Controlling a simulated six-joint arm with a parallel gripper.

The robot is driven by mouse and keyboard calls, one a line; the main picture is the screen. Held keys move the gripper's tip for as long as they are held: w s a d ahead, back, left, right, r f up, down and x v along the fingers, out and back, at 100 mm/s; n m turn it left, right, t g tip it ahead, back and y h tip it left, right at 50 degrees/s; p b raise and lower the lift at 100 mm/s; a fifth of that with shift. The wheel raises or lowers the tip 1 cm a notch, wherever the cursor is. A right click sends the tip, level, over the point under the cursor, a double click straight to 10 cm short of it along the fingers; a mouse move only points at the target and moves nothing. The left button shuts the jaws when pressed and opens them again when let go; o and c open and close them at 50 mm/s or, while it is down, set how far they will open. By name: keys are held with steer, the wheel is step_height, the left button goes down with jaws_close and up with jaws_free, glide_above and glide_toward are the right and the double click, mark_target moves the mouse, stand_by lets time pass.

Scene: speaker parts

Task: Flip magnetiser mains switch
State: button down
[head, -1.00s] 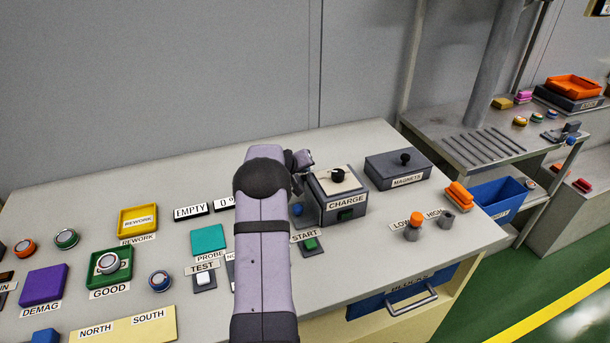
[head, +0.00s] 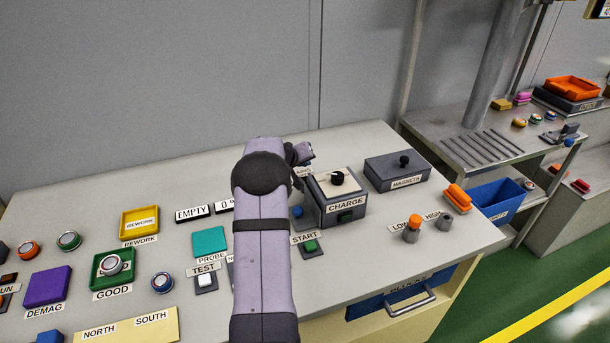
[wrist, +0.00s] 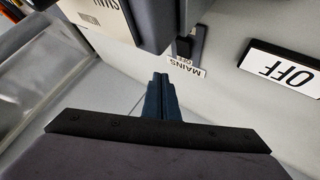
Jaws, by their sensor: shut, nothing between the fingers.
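Whether the fingertips touch anything is unclear. In the head view my arm hides the fingers and the switch. The charge box (head: 330,213), with a black knob on top, stands just right of my wrist there.
A dark housing (wrist: 150,22) is close beyond my fingertips in the wrist view. An OFF sign (wrist: 282,68) is at the right. In the head view, the START button (head: 311,246) and MAGNETS box (head: 397,170) stand nearby. The back left of the bench (head: 90,195) is clear.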

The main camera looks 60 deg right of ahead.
steer(key=shift+a+r, duration=0.1)
steer(key=shift+r, duration=0.75)
steer(key=w+a+r+n+t+y+p, duration=0.15)
steer(key=w+a, duration=0.25)
steer(key=a, duration=0.7)
steer(key=w+a+n+y+p, duration=0.15)
steer(key=w+a, duration=0.25)
steer(key=a, duration=0.7)
steer(key=w+a+r+n+y, duration=0.15)
steer(key=w+a, duration=0.25)
steer(key=a, duration=0.7)
steer(key=s+a+n+y+p, duration=0.1)
steer(key=s+a, duration=0.4)
steer(key=a, duration=0.5)
steer(key=s+a+n+g+y, duration=0.1)
steer(key=s+a, duration=0.4)
steer(key=a, duration=0.6)
steer(key=s+a+n+y+p, duration=0.1)
steer(key=s+a+n+y, duration=0.2)
steer(key=a, duration=0.7)
steer(key=s, duration=0.2)
steer(key=shift+s+a+f+n+g+y+p, duration=0.3)
steer(key=shift+a+f+n+g+y+p, duration=0.05)
steer(key=shift+f, duration=0.05)
